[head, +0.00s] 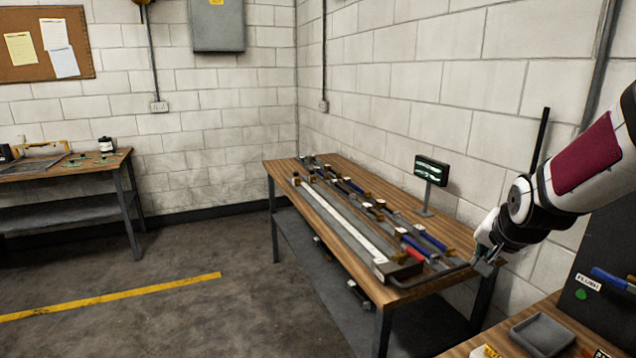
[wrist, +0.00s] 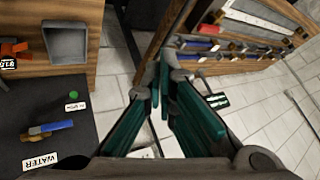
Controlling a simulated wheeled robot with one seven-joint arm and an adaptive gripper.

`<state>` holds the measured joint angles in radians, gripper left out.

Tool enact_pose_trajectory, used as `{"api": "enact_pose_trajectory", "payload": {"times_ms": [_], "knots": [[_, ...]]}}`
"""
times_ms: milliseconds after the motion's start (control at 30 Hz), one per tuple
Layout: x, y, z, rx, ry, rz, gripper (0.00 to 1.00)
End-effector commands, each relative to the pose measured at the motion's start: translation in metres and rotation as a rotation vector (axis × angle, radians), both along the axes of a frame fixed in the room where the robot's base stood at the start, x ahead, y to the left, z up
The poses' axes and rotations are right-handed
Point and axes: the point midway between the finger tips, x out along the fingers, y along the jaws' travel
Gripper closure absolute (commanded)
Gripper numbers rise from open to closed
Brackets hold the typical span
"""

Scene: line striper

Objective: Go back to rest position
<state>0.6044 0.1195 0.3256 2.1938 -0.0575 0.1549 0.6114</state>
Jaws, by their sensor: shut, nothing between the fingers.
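My gripper (head: 484,262) is at the end of my white arm with the maroon band, on the right in the head view. It is over or beside the near right corner of the wooden workbench (head: 285,172); whether it touches the bench I cannot tell. In the wrist view my gripper (wrist: 164,72) shows teal fingers whose tips come together, with nothing seen held between them. A dark bar (head: 428,277) lies at the bench's near edge, close to the fingertips.
The bench carries a long pale rail (head: 345,225), several blue and red handled tools and a small display (head: 432,170) on a stand. At lower right, another wooden surface holds a grey tray (head: 542,334) beside a dark labelled panel (head: 610,310). The floor at left is clear.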

Motion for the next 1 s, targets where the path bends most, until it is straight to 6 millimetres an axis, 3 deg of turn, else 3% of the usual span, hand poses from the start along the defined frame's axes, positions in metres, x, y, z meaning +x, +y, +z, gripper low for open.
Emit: {"api": "enact_pose_trajectory", "payload": {"times_ms": [100, 300, 500, 700, 833, 1000], "knots": [[-0.034, 0.034, 0.030, -0.089, 0.049, 0.112, 1.00], [-0.101, 0.079, 0.064, -0.202, 0.128, 0.293, 1.00], [-0.176, 0.115, 0.084, -0.274, 0.181, 0.483, 1.00], [-0.241, 0.137, 0.088, -0.306, 0.212, 0.655, 1.00], [-0.264, 0.143, 0.086, -0.312, 0.221, 0.724, 1.00], [-0.273, 0.145, 0.084, -0.314, 0.226, 0.752, 1.00]]}}
